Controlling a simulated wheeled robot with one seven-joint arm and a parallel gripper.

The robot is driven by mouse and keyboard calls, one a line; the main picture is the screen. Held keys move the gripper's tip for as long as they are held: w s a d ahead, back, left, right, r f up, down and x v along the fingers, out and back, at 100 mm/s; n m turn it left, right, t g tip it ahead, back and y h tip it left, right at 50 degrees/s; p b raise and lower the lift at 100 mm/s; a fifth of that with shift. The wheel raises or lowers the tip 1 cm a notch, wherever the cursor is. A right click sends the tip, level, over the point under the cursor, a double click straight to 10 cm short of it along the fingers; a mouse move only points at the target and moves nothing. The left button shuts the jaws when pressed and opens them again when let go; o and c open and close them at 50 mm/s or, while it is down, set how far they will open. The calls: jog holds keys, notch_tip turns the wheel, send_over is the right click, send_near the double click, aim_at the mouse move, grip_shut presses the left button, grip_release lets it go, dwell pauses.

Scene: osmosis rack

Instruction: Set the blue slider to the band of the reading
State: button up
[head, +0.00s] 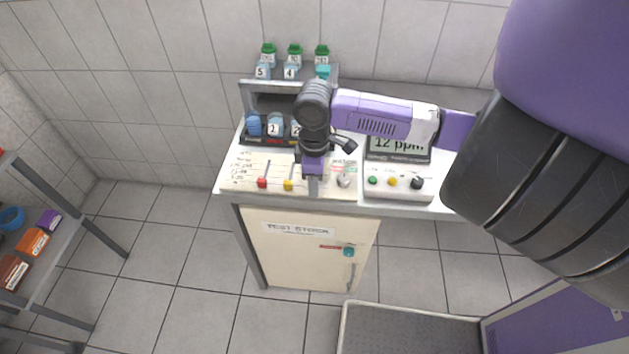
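The slider panel (240,178) lies along the front of the bench top, with small printed lines at its left that are too blurred to read. A red slider (262,182) and a yellow slider (288,184) sit low in their slots. No blue slider shows; my gripper covers the panel just right of the yellow one. The meter display (398,144) reads "12 ppm". My gripper (313,186) points down over the panel's front edge. Its fingers are seen edge-on, so neither their opening nor any contact can be made out.
A silver knob (343,181) is close right of my gripper. A button box (398,188) stands farther right. Behind is a rack (247,92) with numbered bottles. The cream cabinet (300,255) is below. Shelves (60,250) stand left, with clear floor between.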

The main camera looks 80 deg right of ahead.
grip_shut()
dwell(1.2)
